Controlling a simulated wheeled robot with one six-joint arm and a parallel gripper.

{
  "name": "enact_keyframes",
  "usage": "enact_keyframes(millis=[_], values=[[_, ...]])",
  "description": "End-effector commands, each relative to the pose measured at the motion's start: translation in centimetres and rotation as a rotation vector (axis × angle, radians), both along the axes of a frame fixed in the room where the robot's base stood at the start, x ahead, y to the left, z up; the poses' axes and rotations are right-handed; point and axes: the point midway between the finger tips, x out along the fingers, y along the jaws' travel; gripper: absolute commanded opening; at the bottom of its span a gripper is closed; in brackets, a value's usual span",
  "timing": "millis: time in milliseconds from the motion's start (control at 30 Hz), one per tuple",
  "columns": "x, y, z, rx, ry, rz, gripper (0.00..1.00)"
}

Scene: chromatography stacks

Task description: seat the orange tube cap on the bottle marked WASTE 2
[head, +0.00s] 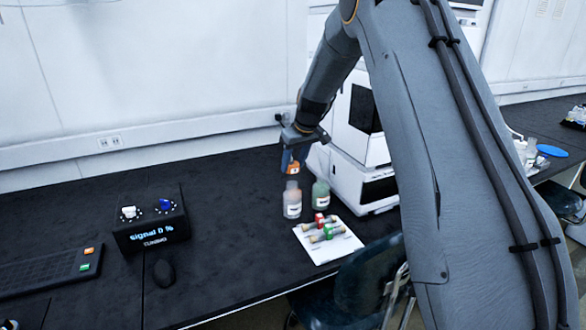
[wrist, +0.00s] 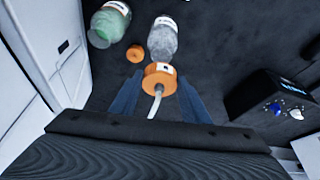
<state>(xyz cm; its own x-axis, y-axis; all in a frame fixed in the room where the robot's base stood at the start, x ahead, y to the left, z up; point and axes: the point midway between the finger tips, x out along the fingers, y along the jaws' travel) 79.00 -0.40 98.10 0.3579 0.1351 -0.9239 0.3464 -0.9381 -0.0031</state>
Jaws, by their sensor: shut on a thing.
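My gripper (head: 292,166) is shut on an orange tube cap (wrist: 160,70), with a pale tube (wrist: 156,98) running from it back toward the wrist. In the head view the held cap (head: 293,170) is just above the neck of a clear bottle with greyish contents (head: 292,201). In the wrist view this bottle (wrist: 162,40) lies just beyond the cap; whether they touch is unclear. A green bottle (head: 320,195) stands to its right, and also shows in the wrist view (wrist: 108,22). The bottle labels are too small to read.
A second orange cap (wrist: 135,53) lies between the bottles in the wrist view. A white instrument (head: 345,180) stands close on the right. A black control box (head: 150,219) is left; the bench between is clear.

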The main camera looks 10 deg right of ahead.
Motion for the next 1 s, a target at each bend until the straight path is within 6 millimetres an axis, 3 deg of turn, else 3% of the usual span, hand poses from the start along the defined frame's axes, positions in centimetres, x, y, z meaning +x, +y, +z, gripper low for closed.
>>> enact_keyframes(millis=[700, 1000], values=[[0.0, 0.0, -4.1, 0.0, 0.0, 0.0, 0.19], [0.0, 0.0, -4.3, 0.0, -0.001, 0.0, 0.19]])
